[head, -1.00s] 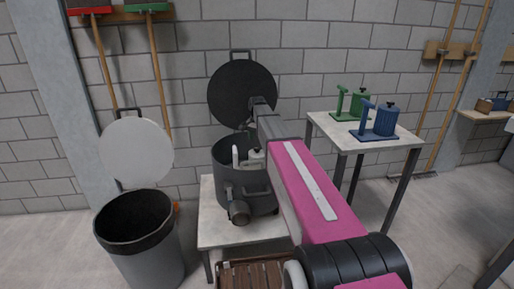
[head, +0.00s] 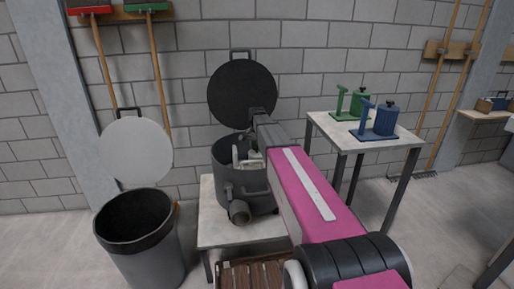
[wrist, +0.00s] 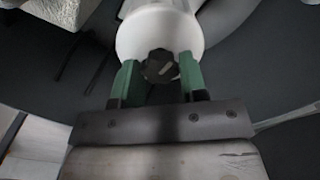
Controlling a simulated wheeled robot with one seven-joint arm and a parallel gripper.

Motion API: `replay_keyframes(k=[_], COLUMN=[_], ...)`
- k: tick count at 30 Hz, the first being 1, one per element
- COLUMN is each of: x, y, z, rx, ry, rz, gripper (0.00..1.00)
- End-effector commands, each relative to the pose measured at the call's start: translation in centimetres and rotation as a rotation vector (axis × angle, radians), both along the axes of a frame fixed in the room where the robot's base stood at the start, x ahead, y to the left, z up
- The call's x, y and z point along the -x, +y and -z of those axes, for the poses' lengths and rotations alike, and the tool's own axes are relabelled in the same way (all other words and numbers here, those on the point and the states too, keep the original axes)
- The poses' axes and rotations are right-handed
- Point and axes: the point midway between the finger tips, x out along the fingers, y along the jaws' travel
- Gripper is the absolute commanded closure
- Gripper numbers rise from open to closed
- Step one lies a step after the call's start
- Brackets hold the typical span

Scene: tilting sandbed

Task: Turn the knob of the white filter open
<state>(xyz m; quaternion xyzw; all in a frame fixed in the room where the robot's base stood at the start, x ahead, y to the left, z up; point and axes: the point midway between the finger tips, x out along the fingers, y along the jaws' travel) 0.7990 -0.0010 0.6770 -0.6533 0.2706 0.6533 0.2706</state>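The white filter (wrist: 160,30) fills the top middle of the wrist view, with its dark faceted knob (wrist: 160,66) facing my wrist. My gripper (wrist: 160,72) has its two green fingers on the left and right of this knob. The fingers are apart, with their tips level with the knob. I cannot tell whether they press on it. In the head view the filter (head: 236,154) is a small white shape inside the dark grey pot (head: 226,180), largely hidden by my gripper and arm.
The pot stands on a small pale table (head: 212,225) with its round black lid (head: 242,90) raised behind it. A grey bin (head: 150,255) stands to the left. A second table (head: 350,140) at the right holds a green pump (head: 350,105) and a blue pump (head: 380,122).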

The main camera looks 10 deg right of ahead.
Motion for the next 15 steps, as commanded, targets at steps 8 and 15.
replay_keyframes(k=[8,15], x=[0.00,0.01], y=[0.00,0.01], z=[-0.03,-0.03], rx=[0.000,0.000], ry=[0.000,0.000], rz=[-0.032,-0.161], gripper=[0.84,0.84])
